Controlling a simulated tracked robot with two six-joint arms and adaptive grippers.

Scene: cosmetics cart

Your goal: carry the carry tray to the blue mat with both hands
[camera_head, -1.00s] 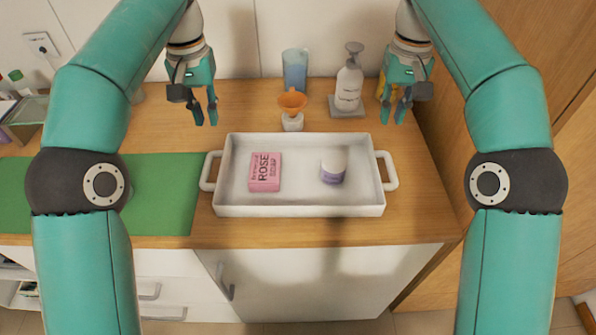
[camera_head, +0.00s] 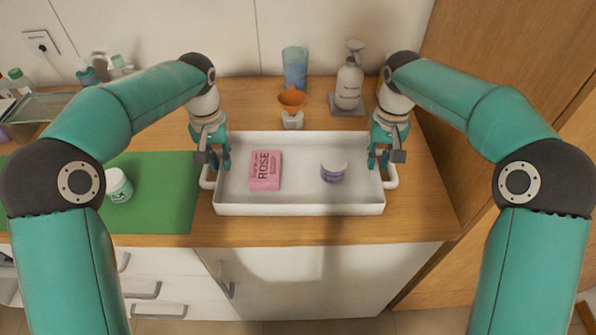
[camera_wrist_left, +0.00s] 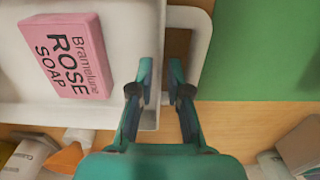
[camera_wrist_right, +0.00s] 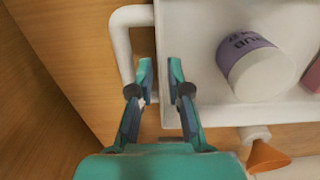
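A white carry tray (camera_head: 300,209) with a handle at each end stands on the wooden counter. It holds a pink rose soap box (camera_head: 265,171) and a small white and purple jar (camera_head: 334,170). My left gripper (camera_head: 219,170) is at the tray's left end, its parted fingers over the wall and handle (camera_wrist_left: 187,18). My right gripper (camera_head: 378,164) is at the right end, fingers parted over the end wall beside the handle (camera_wrist_right: 122,45). Neither visibly clamps anything. No blue mat is in view; a green mat (camera_head: 165,195) lies left of the tray.
A white jar (camera_head: 118,186) stands on the green mat. Behind the tray are a blue cup (camera_head: 295,68), an orange funnel (camera_head: 292,99) on a white base and a pump bottle (camera_head: 349,85). A wooden side panel (camera_head: 470,120) bounds the right.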

